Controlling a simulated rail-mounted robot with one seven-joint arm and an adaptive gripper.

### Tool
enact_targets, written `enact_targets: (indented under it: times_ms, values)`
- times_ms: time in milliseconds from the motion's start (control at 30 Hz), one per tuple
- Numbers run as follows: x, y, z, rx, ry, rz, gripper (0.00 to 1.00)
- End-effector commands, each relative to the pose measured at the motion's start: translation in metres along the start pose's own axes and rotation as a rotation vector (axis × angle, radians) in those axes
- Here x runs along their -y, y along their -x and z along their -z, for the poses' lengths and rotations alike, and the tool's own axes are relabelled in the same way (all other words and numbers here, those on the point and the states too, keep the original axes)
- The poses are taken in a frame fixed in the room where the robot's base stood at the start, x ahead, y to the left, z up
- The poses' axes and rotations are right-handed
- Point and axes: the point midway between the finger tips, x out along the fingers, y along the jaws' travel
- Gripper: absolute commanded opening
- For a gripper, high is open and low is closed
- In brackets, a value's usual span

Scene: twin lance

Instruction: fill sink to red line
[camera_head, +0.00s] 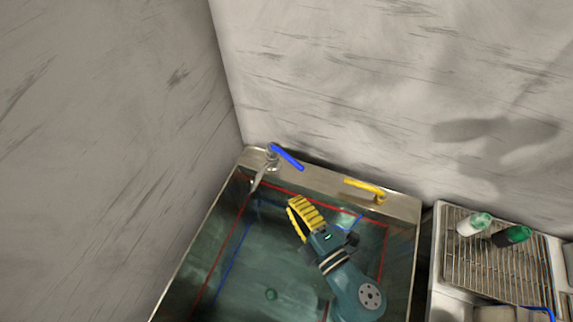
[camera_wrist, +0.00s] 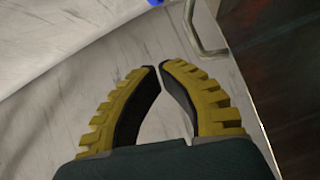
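The metal sink (camera_head: 407,207) has a red line (camera_head: 222,250) around its inner walls and a blue line (camera_head: 232,252) below it. The inside looks greenish; I cannot tell the water level. A faucet spout (camera_head: 257,181) with a blue lever (camera_head: 287,157) stands at the back left corner; the lever's edge shows in the wrist view (camera_wrist: 155,2). A yellow handle (camera_head: 364,187) is on the back rim. My gripper (camera_head: 292,207) is over the sink, right of and nearer than the spout. In the wrist view its yellow fingertips (camera_wrist: 160,68) meet, with nothing between them.
Grey walls stand close behind and left of the sink. To the right, a wire rack (camera_head: 470,262) holds a white green-capped bottle (camera_head: 471,226) and a dark green-capped one (camera_head: 508,238).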

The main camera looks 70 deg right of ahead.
Motion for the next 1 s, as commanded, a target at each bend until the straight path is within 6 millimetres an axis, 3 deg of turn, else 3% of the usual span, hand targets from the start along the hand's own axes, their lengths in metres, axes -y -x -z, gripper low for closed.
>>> enact_targets:
  times_ms: [33,400,500,633,1000]
  values:
    - [-0.007,-0.01,0.001,-0.001,0.0,-0.004,0.0]
    - [-0.005,-0.09,0.0,-0.001,-0.004,-0.005,0.0]
    - [-0.003,-0.091,-0.022,0.004,-0.005,-0.003,0.0]
    - [-0.002,-0.095,-0.035,0.0,-0.005,-0.003,0.0]
    - [-0.002,-0.095,-0.037,-0.005,-0.006,-0.003,0.0]
